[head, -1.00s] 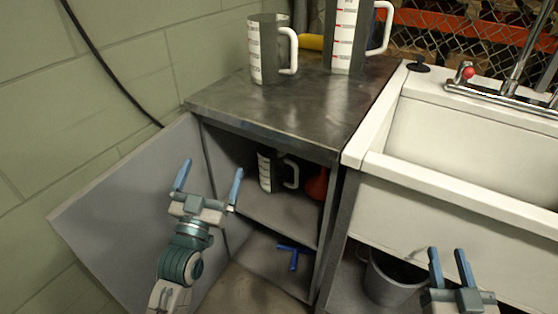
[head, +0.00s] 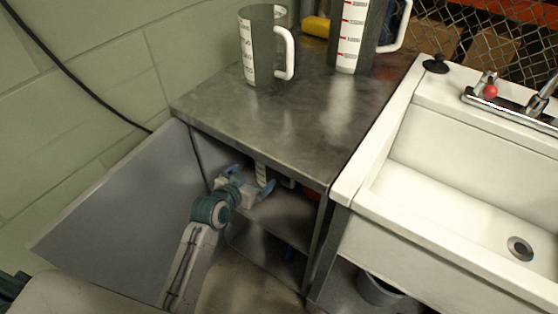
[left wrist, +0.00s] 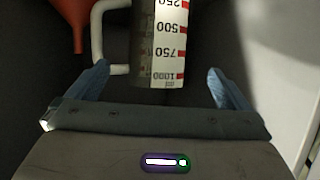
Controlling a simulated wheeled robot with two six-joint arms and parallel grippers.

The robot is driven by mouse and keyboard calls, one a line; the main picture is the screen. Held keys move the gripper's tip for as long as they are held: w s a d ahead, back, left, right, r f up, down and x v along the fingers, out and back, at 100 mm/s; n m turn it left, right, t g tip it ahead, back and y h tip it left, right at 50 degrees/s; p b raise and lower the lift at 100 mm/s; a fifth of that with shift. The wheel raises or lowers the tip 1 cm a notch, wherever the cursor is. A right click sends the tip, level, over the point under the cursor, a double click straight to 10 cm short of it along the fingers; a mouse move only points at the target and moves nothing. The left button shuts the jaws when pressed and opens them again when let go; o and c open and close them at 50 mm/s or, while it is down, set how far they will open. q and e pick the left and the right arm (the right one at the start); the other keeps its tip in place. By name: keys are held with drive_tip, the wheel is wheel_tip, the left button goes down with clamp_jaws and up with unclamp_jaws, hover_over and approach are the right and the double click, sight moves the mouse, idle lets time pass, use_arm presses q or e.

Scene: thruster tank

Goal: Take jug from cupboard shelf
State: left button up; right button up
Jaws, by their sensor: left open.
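The jug (head: 262,173) stands on the cupboard's inner shelf (head: 285,218), mostly hidden by the cupboard top and my left gripper (head: 252,178). In the left wrist view the jug (left wrist: 157,45) is a grey cylinder with a white scale marked in red and a white handle on its left. My left gripper is inside the cupboard opening. It is open, its blue fingers spread to either side of the jug's lower end in the left wrist view. Whether a finger touches the jug or its handle cannot be told. My right gripper is out of view.
The cupboard door (head: 120,215) stands open at left. Two more jugs, a smaller one (head: 262,50) and a larger one (head: 352,35), stand on the metal top (head: 290,120). A red funnel (left wrist: 70,20) is beside the shelf jug. A white sink (head: 440,170) adjoins at right.

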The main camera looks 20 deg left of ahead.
sight(262, 167)
use_arm(q)
drive_tip(key=x, duration=0.3)
drive_tip(key=shift+w+f, duration=0.1)
drive_tip(key=shift+w, duration=0.2)
drive_tip(key=b+x, duration=0.1)
drive_tip(key=x, duration=0.4)
drive_tip(key=shift+w+d, duration=0.15)
drive_tip(key=shift+w, duration=0.25)
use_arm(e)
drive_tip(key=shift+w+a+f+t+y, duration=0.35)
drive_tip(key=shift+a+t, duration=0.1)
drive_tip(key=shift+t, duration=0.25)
use_arm(q)
drive_tip(key=c, duration=0.8)
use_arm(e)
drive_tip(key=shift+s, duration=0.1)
